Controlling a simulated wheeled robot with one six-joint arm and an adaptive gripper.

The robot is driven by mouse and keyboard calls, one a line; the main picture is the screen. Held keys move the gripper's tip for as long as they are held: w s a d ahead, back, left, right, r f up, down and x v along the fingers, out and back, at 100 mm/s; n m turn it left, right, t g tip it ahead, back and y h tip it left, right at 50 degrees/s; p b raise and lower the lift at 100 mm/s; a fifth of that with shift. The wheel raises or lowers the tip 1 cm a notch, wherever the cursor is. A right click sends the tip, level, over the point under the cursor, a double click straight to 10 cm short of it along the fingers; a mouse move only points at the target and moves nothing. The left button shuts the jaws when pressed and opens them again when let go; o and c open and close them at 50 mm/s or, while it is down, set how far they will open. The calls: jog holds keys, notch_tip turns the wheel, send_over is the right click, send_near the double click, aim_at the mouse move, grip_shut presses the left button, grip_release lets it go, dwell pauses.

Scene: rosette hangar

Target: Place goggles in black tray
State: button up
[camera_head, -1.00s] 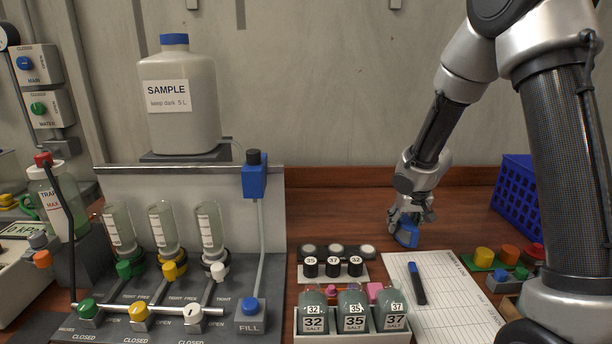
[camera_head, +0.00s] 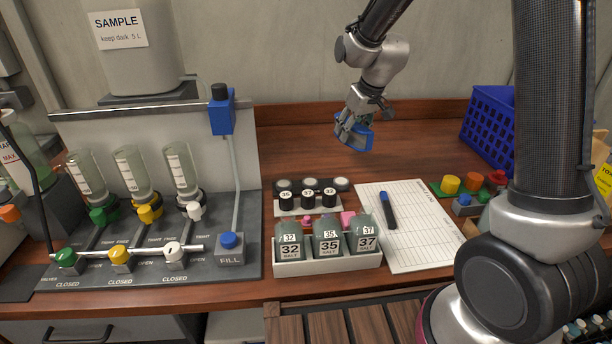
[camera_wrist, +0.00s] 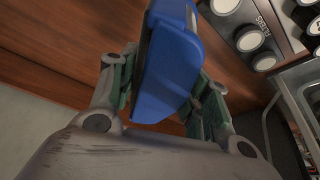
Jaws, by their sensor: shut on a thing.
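My gripper (camera_head: 354,122) is shut on a blue object (camera_head: 356,134) and holds it above the back of the wooden bench. In the wrist view the blue object (camera_wrist: 172,68) sits between my two fingers, with a smooth blue side and a dark edge. It may be the goggles, but its full shape is hidden, so I cannot be sure. No other goggles show. I cannot make out a black tray in either view.
A white rack of salt bottles (camera_head: 328,265), a paper sheet (camera_head: 418,240) with a blue pen (camera_head: 388,210), and a blue crate (camera_head: 490,128) stand on the bench. The valve panel (camera_head: 150,270) fills the left. Bare wood (camera_head: 300,150) lies around my gripper.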

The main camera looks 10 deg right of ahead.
notch_tip(320, 180, down, 10)
jog(key=shift+r, duration=0.15)
dwell(0.4)
jog(key=o, duration=1.1)
